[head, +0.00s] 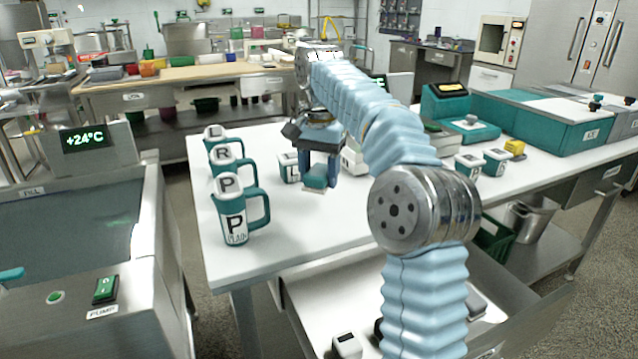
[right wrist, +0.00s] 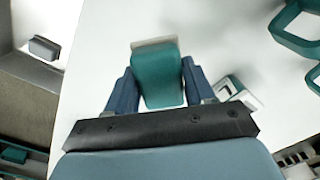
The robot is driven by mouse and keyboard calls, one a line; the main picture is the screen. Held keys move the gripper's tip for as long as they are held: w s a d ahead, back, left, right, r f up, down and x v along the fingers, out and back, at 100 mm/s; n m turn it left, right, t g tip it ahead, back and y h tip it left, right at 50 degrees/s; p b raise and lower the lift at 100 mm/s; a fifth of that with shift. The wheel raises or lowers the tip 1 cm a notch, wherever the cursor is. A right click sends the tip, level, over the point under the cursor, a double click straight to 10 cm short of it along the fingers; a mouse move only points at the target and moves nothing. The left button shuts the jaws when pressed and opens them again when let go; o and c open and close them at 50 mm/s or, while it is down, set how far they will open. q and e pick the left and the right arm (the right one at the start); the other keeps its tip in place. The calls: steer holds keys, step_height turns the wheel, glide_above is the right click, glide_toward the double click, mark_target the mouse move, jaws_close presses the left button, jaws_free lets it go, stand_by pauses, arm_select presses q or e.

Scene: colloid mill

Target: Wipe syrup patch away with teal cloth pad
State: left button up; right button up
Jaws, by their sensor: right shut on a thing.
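My right gripper (head: 318,172) is shut on the teal cloth pad (head: 316,184), which hangs below its blue fingers over the white table. In the right wrist view the pad (right wrist: 160,82) sits between the two fingers, with a pale far edge. I cannot tell whether the pad touches the table or hangs just above it. I see no syrup patch in either view; my right arm and gripper hide part of the tabletop. My left gripper is not in view.
Teal-and-white mugs, one marked P (head: 235,225), stand along the table's left side. The white tabletop (head: 290,225) is clear in front of the pad.

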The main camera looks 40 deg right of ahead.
steer(key=shift+r, duration=0.15)
steer(key=shift+r, duration=1.45)
steer(key=shift+s, duration=0.1)
